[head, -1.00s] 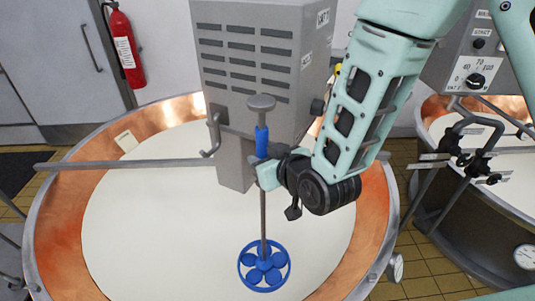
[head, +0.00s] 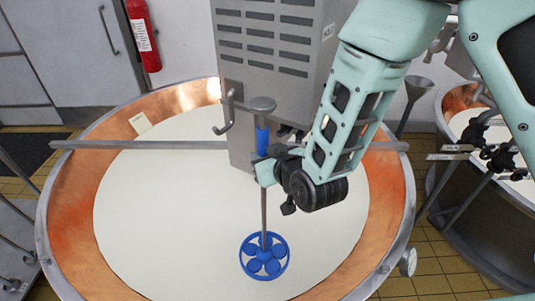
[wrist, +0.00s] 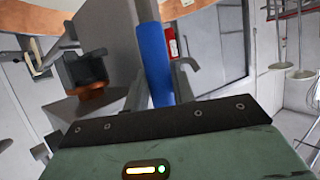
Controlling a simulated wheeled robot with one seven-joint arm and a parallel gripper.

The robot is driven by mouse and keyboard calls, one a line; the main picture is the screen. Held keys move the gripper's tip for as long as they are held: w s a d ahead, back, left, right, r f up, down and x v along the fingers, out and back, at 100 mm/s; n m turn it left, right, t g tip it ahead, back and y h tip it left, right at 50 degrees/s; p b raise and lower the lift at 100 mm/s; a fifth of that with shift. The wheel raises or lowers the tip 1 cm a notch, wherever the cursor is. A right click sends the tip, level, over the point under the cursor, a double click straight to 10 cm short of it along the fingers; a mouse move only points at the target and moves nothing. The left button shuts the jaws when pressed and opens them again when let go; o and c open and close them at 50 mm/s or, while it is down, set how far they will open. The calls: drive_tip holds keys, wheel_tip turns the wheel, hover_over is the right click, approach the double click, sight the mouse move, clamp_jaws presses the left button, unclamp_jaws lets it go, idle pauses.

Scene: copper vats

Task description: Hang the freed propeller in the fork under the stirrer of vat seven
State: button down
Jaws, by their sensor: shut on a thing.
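The propeller is an upright grey rod with a round knob on top, a blue sleeve (head: 262,142) and a blue ringed wheel (head: 264,256) at its lower end. My gripper (head: 265,172) is shut on the rod at the sleeve. The sleeve stands upright beyond my gripper in the wrist view (wrist: 154,62). The wheel shows against the vat's white liquid; I cannot tell its height. The stirrer (head: 268,75) of the vat is a grey vented box just behind the rod. The fork cannot be made out; my gripper and wrist cover the area below the box.
The copper-rimmed vat (head: 70,215) fills the foreground, with a grey crossbar (head: 110,145) over it. A grey hook (head: 229,112) sticks out at the stirrer's left side. A second vat (head: 452,187) stands at the right. A fire extinguisher (head: 144,38) hangs behind.

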drive_tip(key=w+d+f+b, duration=0.1)
drive_tip(key=w+f+b, duration=0.4)
drive_tip(key=f, duration=0.4)
drive_tip(key=w+d+f+b, duration=0.2)
drive_tip(key=w+f+b, duration=0.1)
drive_tip(key=f+b, duration=0.5)
drive_tip(key=w+d+b, duration=0.2)
drive_tip(key=w+d, duration=0.1)
drive_tip(key=w, duration=0.3)
drive_tip(key=shift+w+d+f, duration=0.25)
drive_tip(key=shift+d+f, duration=0.05)
drive_tip(key=shift+d, duration=0.1)
idle(0.7)
drive_tip(key=shift+s+a+r+b, duration=0.1)
drive_tip(key=shift+s+r+b, duration=0.05)
drive_tip(key=shift+s+b, duration=0.15)
drive_tip(key=shift+s+a+r+b, duration=0.1)
drive_tip(key=shift+s+b, duration=0.05)
drive_tip(key=shift+s, duration=0.2)
idle(0.8)
